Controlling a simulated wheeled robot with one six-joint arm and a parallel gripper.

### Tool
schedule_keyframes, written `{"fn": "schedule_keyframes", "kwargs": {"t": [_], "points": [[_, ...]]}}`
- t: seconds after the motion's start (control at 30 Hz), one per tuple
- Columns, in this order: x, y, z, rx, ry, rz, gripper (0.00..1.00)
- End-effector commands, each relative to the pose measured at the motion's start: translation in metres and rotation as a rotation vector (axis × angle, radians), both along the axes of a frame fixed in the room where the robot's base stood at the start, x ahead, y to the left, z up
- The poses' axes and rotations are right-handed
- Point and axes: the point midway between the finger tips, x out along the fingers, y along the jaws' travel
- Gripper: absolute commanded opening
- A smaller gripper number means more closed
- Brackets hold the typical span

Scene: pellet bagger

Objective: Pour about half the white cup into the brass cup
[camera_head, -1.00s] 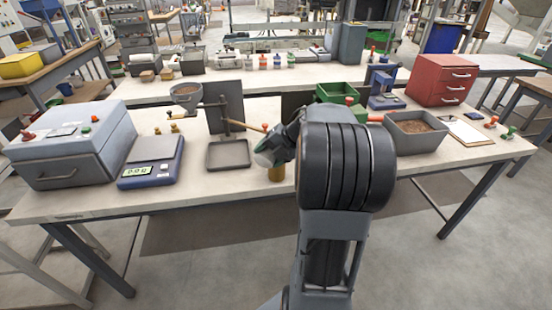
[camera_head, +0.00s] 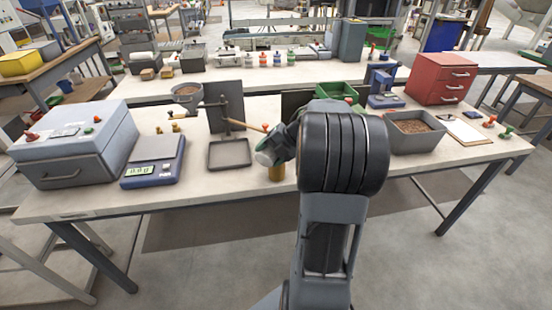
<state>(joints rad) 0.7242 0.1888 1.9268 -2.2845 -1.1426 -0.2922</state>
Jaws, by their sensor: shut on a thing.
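The brass cup (camera_head: 277,173) stands upright near the front edge of the workbench, partly hidden by my gripper and the thing it holds. My gripper (camera_head: 276,148) is just above and beside it, shut on a small pale thing that looks like the white cup (camera_head: 264,158). The white cup is tipped toward the left, over or close to the brass cup's top. My arm hides part of both. I cannot see pellets falling, nor how full either cup is.
A grey tray (camera_head: 230,164) and a blue scale (camera_head: 153,172) lie to the left, with a grey machine box (camera_head: 75,150) beyond. A grey bin of brown pellets (camera_head: 402,140), a green bin (camera_head: 338,92) and a red drawer cabinet (camera_head: 443,80) stand to the right.

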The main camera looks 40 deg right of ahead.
Motion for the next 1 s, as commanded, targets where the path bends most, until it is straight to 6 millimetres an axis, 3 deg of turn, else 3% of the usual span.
{"fn": "schedule_keyframes", "kwargs": {"t": [1.0], "points": [[0.0022, -0.0042, 0.0044, 0.056, 0.027, 0.001, 0.39]]}}
